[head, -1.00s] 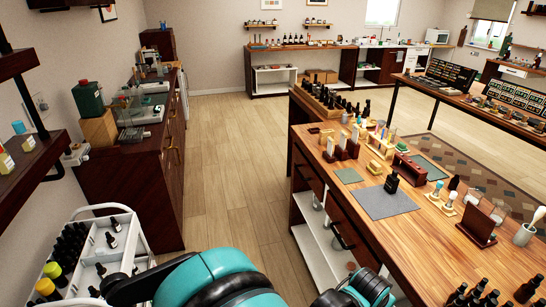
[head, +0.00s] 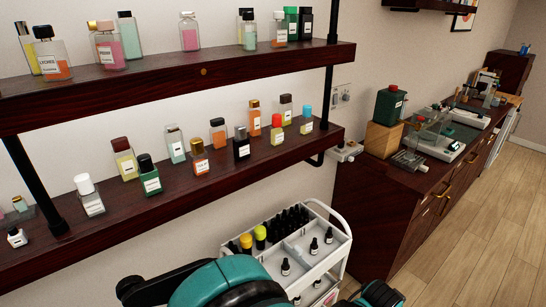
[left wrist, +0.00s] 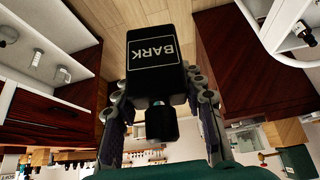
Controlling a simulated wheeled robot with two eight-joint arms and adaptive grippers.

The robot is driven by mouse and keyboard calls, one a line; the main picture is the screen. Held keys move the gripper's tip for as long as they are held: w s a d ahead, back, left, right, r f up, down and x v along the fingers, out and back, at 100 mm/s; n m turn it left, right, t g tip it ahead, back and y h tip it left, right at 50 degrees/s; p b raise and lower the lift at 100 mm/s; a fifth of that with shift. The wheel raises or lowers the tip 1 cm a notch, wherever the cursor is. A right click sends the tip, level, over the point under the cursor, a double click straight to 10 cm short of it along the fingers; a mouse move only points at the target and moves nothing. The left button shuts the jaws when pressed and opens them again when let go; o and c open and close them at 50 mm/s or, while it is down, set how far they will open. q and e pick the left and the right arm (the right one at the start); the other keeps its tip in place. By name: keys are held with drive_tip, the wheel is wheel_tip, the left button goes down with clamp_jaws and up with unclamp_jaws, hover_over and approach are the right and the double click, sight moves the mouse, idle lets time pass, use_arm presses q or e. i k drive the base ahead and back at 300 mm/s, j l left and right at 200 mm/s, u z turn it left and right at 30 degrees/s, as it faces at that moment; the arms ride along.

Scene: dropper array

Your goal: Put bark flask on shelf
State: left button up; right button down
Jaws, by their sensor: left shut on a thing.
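The bark flask (left wrist: 155,62) is a black square bottle with a white-framed BARK label and a black cap. In the left wrist view it is between the fingers of my left gripper (left wrist: 165,118), which is shut on it, and it looks upside down in that picture. The head view shows teal and black links of my arms at the bottom, but neither gripper nor the flask. A dark wood wall shelf fills the left of the head view, with an upper board (head: 180,78) and a lower board (head: 200,205), both holding perfume bottles.
A white trolley (head: 335,245) with dark dropper bottles and yellow-capped bottles stands below the shelf's right end. A dark cabinet (head: 385,215) with a green container (head: 390,105) is beyond it. Open wooden floor (head: 500,220) lies at right. The lower board has bare patches between bottles.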

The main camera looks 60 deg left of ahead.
sight(191, 59)
drive_tip(key=i+u, duration=0.25)
drive_tip(key=u, duration=0.2)
drive_tip(key=i+l+u, duration=0.15)
drive_tip(key=u, duration=0.3)
drive_tip(key=i+l+u, duration=0.2)
drive_tip(key=u, duration=0.25)
drive_tip(key=i+l+u, duration=0.2)
drive_tip(key=u, duration=0.3)
drive_tip(key=i+l+u, duration=0.1)
drive_tip(key=l+u, duration=0.35)
